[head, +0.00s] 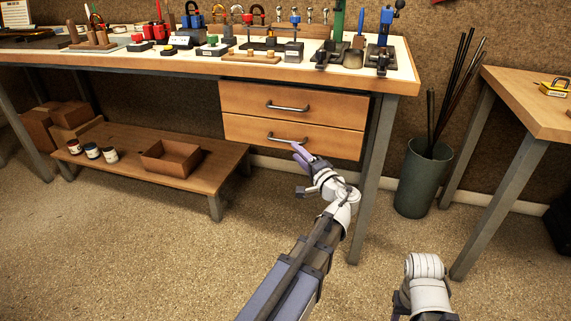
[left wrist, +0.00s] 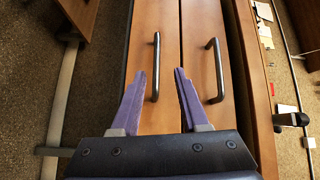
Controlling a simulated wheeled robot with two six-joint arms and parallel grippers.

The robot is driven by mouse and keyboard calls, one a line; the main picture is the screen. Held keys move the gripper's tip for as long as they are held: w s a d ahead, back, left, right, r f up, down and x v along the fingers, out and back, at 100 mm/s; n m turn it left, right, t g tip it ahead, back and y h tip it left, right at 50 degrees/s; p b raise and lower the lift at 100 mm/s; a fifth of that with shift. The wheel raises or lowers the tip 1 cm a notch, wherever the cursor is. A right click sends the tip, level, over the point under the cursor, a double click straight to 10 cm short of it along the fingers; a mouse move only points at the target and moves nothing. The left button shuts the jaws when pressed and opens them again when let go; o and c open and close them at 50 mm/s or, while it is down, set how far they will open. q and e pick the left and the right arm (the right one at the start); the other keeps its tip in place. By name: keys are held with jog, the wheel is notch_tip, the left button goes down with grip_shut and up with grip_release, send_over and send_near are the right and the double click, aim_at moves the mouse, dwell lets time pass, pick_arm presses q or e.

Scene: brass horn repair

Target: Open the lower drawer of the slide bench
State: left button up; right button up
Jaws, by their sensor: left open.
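The slide bench (head: 405,82) has two wooden drawers under its right part, both closed. The lower drawer (head: 250,130) has a dark bar handle (head: 287,140); it also shows in the left wrist view, as the left one of two handles (left wrist: 155,70). The upper drawer (head: 240,97) has its own handle (head: 288,107). My left gripper (head: 299,149) is open, just in front of the lower drawer near the handle's right end. In the left wrist view the lower handle appears between the two purple fingers (left wrist: 160,75); contact cannot be told. My right gripper is not visible.
A low wooden shelf (head: 215,160) with an open box (head: 170,158) and several jars stands left of the drawers. A bench leg (head: 372,180) and a green bin (head: 415,185) with rods stand to the right. Floor before the drawers is clear. Tools crowd the benchtop.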

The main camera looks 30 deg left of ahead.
aim_at(287, 142)
pick_arm(q)
jog(key=shift+w+a+f+m+t+y+b, duration=0.45)
jog(key=shift+f+b, duration=0.2)
jog(key=shift+b, duration=0.25)
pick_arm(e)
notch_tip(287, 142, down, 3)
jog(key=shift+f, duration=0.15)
pick_arm(q)
jog(key=shift+p+x, duration=0.55)
jog(key=shift+x, duration=3.3)
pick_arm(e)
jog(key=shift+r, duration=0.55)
pick_arm(q)
jog(key=shift+c, duration=0.2)
grip_shut()
